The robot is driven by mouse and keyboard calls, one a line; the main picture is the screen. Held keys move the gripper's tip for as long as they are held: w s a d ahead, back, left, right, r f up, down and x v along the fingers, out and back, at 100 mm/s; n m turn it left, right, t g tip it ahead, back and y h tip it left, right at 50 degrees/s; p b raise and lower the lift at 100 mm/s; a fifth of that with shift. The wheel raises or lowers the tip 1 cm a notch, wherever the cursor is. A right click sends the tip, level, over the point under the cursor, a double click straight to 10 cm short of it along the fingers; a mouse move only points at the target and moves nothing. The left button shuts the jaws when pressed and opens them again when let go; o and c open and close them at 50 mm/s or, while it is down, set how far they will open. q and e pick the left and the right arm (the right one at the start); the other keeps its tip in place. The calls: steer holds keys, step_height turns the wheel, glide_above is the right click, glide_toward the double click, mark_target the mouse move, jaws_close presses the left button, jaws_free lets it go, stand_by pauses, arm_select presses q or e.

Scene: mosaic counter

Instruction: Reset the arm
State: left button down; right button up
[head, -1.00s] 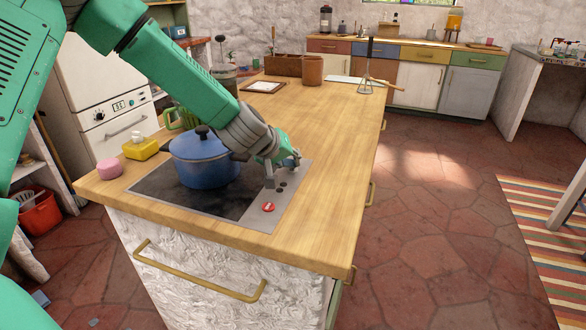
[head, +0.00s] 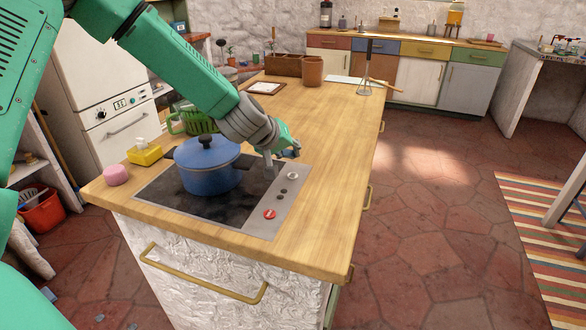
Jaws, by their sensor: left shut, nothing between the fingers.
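My left arm reaches in from the upper left of the head view. Its gripper (head: 281,157) is above the far right part of the cooktop, just right of the blue pot. The gripper is shut and empty, with its fingertips partly seen. The blue lidded pot (head: 207,170) stands on the black cooktop (head: 213,207). Several knobs lie along the cooktop's right strip, one of them red (head: 269,214). My right gripper is not in view.
A yellow box (head: 144,155) and a pink round object (head: 115,175) stand left of the pot. A green rack (head: 199,122), wooden containers (head: 283,64) and a metal whisk-like stand (head: 366,75) are farther back. The counter's right side (head: 322,180) is clear.

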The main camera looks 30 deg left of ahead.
arm_select(q)
steer(key=shift+r+p, duration=0.35)
steer(key=shift+r, duration=0.35)
